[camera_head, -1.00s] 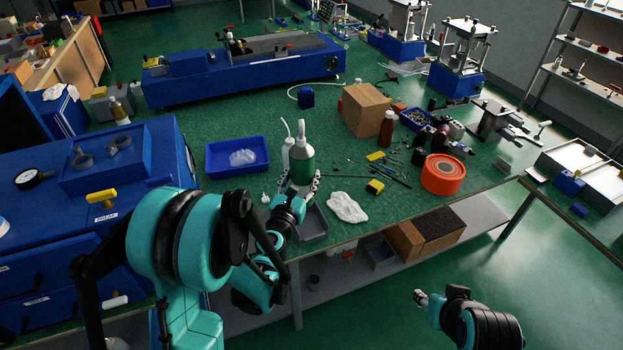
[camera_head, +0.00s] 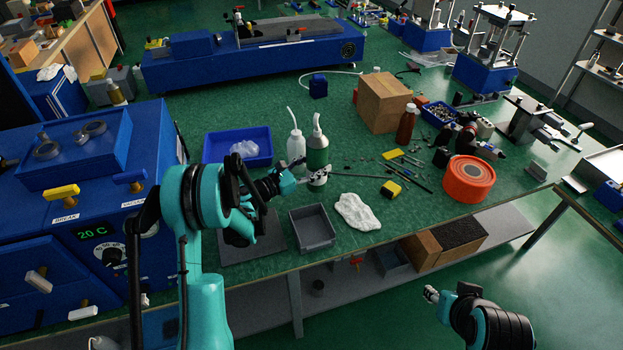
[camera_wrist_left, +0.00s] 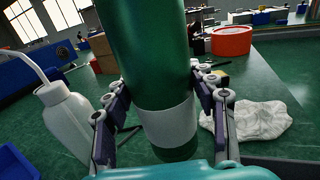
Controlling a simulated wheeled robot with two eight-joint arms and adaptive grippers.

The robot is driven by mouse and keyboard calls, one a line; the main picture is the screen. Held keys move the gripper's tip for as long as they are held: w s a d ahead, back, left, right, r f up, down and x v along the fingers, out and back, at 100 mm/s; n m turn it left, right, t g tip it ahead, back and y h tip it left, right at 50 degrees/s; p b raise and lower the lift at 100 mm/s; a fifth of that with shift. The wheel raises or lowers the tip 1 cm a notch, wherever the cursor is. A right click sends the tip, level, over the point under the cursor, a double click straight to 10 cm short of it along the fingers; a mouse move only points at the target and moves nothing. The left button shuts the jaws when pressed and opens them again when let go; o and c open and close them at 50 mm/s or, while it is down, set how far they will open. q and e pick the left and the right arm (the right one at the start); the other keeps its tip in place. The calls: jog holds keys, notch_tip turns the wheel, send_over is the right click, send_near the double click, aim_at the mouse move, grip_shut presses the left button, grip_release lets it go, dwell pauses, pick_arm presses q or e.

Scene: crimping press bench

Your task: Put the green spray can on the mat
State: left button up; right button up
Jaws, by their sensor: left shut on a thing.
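The green spray can (camera_head: 317,152) stands upright near the middle of the bench, just right of a white squeeze bottle (camera_head: 296,149). My left gripper (camera_head: 318,176) is shut on the can's lower part. In the left wrist view the can (camera_wrist_left: 152,55) shows a pale band between the fingers (camera_wrist_left: 165,115). I cannot tell whether its base touches the bench. The dark grey mat (camera_head: 262,247) lies near the front edge, left of a grey tray; my left arm hides part of it. My right gripper (camera_head: 430,293) is low at the right, away from the bench; its fingers are too small to read.
The grey tray (camera_head: 313,230) sits between the mat and a white cloth (camera_head: 358,212). A blue bin (camera_head: 215,148) is behind the mat. A blue machine (camera_head: 80,190) stands at the left. A cardboard box (camera_head: 380,104) and an orange reel (camera_head: 468,180) are to the right.

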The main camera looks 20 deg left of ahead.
pick_arm(q)
jog(key=shift+w+a+f, duration=0.25)
jog(key=shift+a+f, duration=0.05)
jog(key=shift+a, duration=0.15)
jog(key=shift+w+a+f, duration=0.2)
jog(key=shift+a+f, duration=0.05)
jog(key=shift+a, duration=0.15)
jog(key=shift+f+b, duration=0.2)
jog(key=shift+b, duration=0.1)
notch_tip(320, 180, down, 4)
jog(key=shift+r+b, duration=0.1)
jog(key=shift+b, duration=0.85)
jog(key=shift+r, duration=0.1)
jog(key=o, duration=1)
jog(key=shift+f, duration=0.2)
jog(key=o, duration=0.4)
